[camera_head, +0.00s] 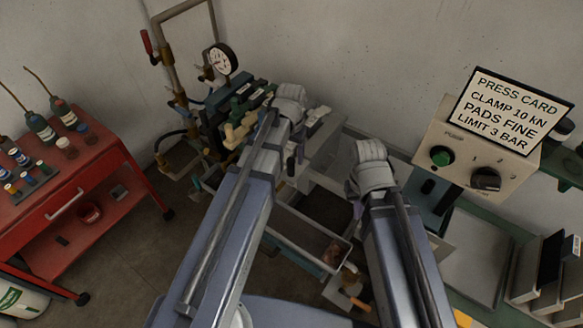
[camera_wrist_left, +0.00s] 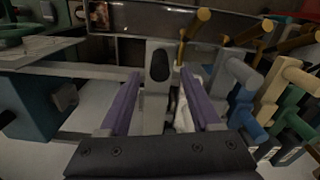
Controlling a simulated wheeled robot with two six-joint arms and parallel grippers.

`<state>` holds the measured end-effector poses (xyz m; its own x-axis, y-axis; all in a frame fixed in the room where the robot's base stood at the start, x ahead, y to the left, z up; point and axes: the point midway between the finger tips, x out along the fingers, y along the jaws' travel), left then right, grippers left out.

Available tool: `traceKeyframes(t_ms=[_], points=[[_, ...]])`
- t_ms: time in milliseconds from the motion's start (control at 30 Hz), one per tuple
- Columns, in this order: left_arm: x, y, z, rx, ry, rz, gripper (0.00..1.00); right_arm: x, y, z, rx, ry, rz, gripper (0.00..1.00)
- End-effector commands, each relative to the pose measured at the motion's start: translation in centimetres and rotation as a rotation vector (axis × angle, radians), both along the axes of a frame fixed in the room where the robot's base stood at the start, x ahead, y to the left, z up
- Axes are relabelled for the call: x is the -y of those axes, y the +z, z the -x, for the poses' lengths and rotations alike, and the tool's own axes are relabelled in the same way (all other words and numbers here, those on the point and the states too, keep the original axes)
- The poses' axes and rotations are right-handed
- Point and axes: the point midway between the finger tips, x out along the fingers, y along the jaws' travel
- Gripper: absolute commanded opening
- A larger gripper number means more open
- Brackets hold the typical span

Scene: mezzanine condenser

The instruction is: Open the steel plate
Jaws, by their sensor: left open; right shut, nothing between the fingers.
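A grey upright steel plate (camera_wrist_left: 158,62) with a dark oval slot stands ahead of my left gripper in the left wrist view. I cannot tell for certain that it is the task's plate. My left gripper (camera_wrist_left: 162,92) is open, its two purple fingers pointing at the plate's lower part, with no clear grip on anything. In the head view the left gripper (camera_head: 291,158) is at the row of levers, largely hidden by its wrist. My right gripper (camera_head: 356,208) is shut and empty over the bench, mostly hidden behind its wrist. A flat steel sheet (camera_head: 474,262) lies at right.
Several coloured levers (camera_wrist_left: 270,92) stand close on the right of the left gripper. A control box (camera_head: 480,160) with a green button and sign is at right. A red cart (camera_head: 65,205) stands at left. An open tray (camera_head: 308,232) lies below the arms.

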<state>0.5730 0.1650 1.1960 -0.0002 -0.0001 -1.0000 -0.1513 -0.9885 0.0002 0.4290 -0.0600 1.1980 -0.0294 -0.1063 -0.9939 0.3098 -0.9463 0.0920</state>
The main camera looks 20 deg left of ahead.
Motion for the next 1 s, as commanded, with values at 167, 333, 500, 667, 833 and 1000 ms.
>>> traceKeyframes(t_ms=[167,333,500,667,833,1000], points=[[0.0,-2.8,0.0,0.0,0.0,0.0,0.64,0.0,-2.8,0.0,0.001,0.007,0.0,0.0],[0.0,-5.0,0.0,0.0,0.0,0.0,0.64,0.0,-5.0,0.0,0.001,0.008,0.0,0.0],[0.0,-6.1,0.0,0.0,0.0,0.0,0.64,0.0,-6.2,-0.1,0.003,0.006,0.0,0.0],[0.0,-6.2,0.0,0.0,0.0,0.0,0.64,0.0,-6.2,-0.1,0.003,0.006,0.0,0.0],[0.0,-6.1,0.0,0.0,0.0,0.0,0.64,0.0,-6.1,-0.1,0.003,0.006,0.0,0.0],[0.0,-6.1,0.0,0.0,0.0,0.0,0.45,0.0,-6.2,-0.1,0.003,0.006,0.0,0.0]])
